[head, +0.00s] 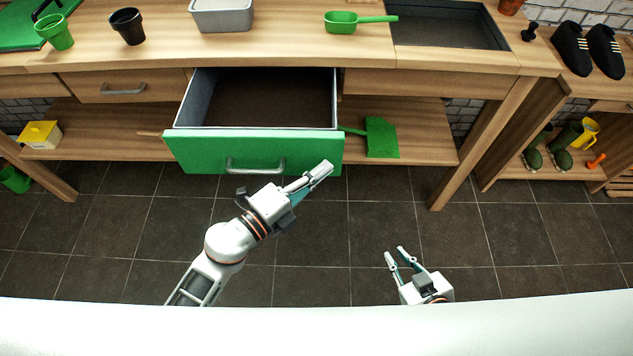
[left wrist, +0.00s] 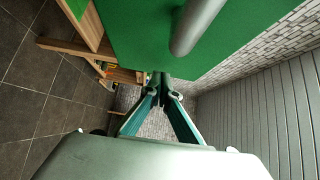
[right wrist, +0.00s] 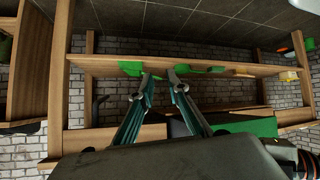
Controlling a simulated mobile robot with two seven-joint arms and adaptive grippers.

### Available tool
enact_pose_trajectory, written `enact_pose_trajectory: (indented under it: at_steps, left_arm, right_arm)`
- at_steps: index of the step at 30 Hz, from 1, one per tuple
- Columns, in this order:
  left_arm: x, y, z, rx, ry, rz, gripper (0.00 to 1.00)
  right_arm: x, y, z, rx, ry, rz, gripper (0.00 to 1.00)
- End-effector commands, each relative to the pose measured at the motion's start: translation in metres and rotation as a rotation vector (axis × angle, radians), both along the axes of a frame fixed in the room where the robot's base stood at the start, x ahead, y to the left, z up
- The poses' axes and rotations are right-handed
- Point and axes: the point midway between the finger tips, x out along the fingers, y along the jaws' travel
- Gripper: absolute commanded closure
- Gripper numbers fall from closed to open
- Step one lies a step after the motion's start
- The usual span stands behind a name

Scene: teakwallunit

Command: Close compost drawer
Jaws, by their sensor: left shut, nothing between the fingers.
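The compost drawer has a green front (head: 210,152) with a grey bar handle (head: 255,167). It is pulled well out of the wooden bench, and its dark contents (head: 270,98) show inside. My left gripper (head: 325,168) is shut and empty, near the right end of the drawer front. In the left wrist view, the green front (left wrist: 135,35) and the handle (left wrist: 198,22) lie just ahead of the left fingertips (left wrist: 161,78). I cannot tell whether they touch. My right gripper (head: 394,256) is open and empty above the floor, apart from the drawer.
A green dustpan (head: 381,138) lies on the lower shelf, right of the drawer. A bench leg (head: 478,140) stands farther right. Pots, a grey tray (head: 221,15) and a green scoop (head: 342,22) are on the benchtop. The tiled floor in front is clear.

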Motion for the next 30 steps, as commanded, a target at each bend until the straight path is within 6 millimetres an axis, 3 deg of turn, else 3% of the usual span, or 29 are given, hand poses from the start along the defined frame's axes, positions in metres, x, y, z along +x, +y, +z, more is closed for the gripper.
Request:
enact_pose_trajectory:
  at_steps: [18, 23, 30]
  left_arm:
    - [0.014, 0.000, 0.001, 0.001, -0.002, 0.000, 1.00]
    - [0.041, -0.001, 0.003, 0.001, -0.004, 0.001, 1.00]
    - [0.112, -0.003, 0.001, 0.001, -0.003, 0.002, 1.00]
  right_arm:
    - [0.012, -0.004, 0.009, -0.004, -0.024, -0.005, 0.84]
    - [0.012, -0.003, 0.012, -0.001, -0.026, -0.005, 0.84]
    - [0.003, 0.000, 0.003, 0.002, -0.007, -0.003, 0.84]
